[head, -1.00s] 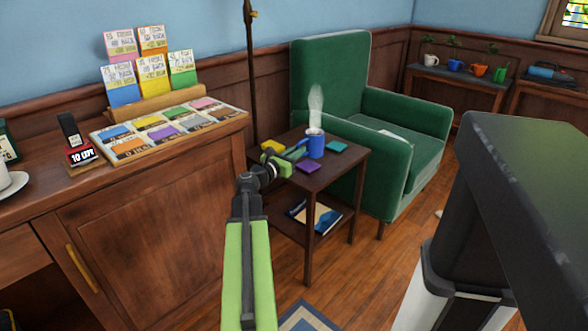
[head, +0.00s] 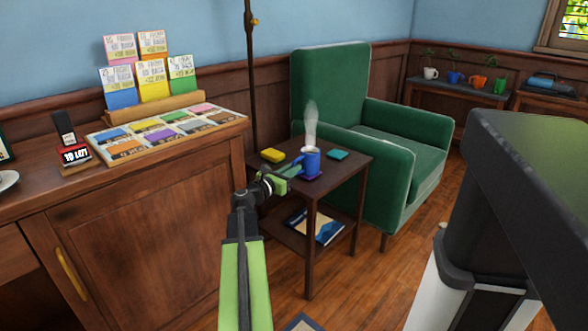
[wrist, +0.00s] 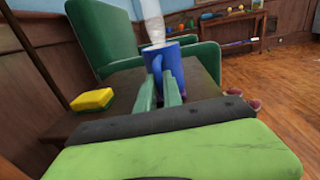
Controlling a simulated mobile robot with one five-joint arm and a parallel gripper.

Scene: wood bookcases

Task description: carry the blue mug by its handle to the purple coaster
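The blue mug (head: 311,159) is upright and steaming over the purple coaster (head: 314,178) on the small side table. Only a rim of the coaster shows below it, and I cannot tell whether the mug touches it. My gripper (head: 291,168) comes from the lower left and is shut on the mug's handle. In the wrist view the mug (wrist: 172,62) stands just beyond my gripper's green fingers (wrist: 159,85), with the handle between them.
A yellow sponge-like block (head: 273,155) and a teal coaster (head: 338,155) lie on the side table (head: 335,187), either side of the mug. A green armchair (head: 390,185) stands close behind. A wooden cabinet (head: 150,220) is at left.

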